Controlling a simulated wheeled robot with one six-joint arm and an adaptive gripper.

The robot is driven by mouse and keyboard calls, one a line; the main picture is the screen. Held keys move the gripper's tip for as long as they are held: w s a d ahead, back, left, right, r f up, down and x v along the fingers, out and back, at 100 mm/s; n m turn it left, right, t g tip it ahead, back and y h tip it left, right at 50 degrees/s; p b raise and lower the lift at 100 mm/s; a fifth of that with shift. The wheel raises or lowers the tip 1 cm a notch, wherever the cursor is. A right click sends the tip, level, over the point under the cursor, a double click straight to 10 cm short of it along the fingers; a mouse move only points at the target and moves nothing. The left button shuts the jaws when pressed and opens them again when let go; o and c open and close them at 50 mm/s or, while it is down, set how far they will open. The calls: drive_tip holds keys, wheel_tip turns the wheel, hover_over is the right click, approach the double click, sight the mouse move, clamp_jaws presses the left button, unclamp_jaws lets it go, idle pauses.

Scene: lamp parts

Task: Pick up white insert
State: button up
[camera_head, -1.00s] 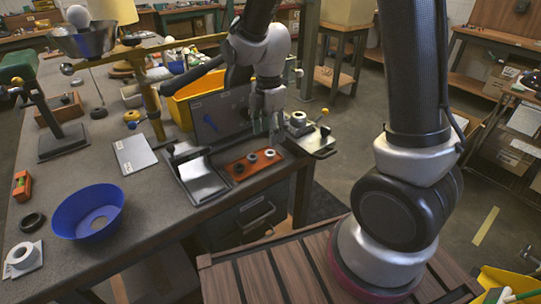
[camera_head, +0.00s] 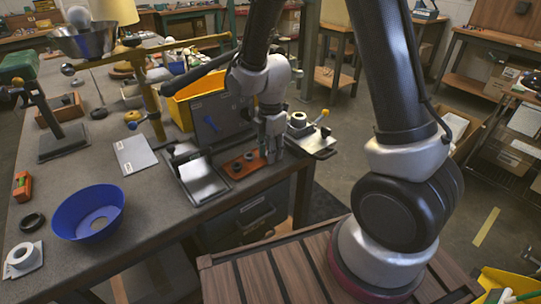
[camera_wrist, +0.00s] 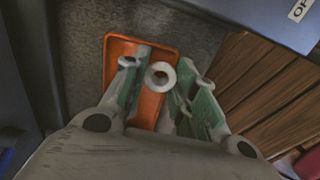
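The white insert is a small white ring (camera_wrist: 160,76) on the orange tray (camera_wrist: 118,50) in the wrist view. My gripper (camera_wrist: 163,68) is open, with its green-lined fingers on either side of the ring; I see a gap around it and no clear contact. In the head view my gripper (camera_head: 270,156) points down at the right end of the orange tray (camera_head: 229,177), and its fingers hide the white insert there. Two darker rings (camera_head: 237,166) (camera_head: 249,156) show on the tray's left part.
A metal plate fixture (camera_head: 203,181) lies left of the tray. A dark upright panel (camera_head: 220,118) and a yellow bin (camera_head: 197,88) stand behind. A fixture with a white roll (camera_head: 298,120) is to the right.

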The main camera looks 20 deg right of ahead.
drive_tip(key=shift+r, duration=0.1)
wheel_tip(320, 180, up, 9)
drive_tip(key=shift+f, duration=0.2)
drive_tip(key=shift+m+t, duration=0.3)
drive_tip(key=shift+m, duration=0.4)
drive_tip(key=w+d+r, duration=0.1)
drive_tip(key=d+r, duration=0.1)
drive_tip(key=d, duration=0.1)
drive_tip(key=w+d+r, duration=0.2)
drive_tip(key=d, duration=0.2)
drive_tip(key=w+d+r, duration=0.2)
drive_tip(key=d, duration=0.2)
drive_tip(key=shift+w+d+r, duration=0.1)
drive_tip(key=shift+w+r, duration=0.05)
drive_tip(key=shift+w, duration=0.05)
drive_tip(key=shift+f, duration=2.15)
drive_tip(key=shift+f, duration=0.5)
idle(2.6)
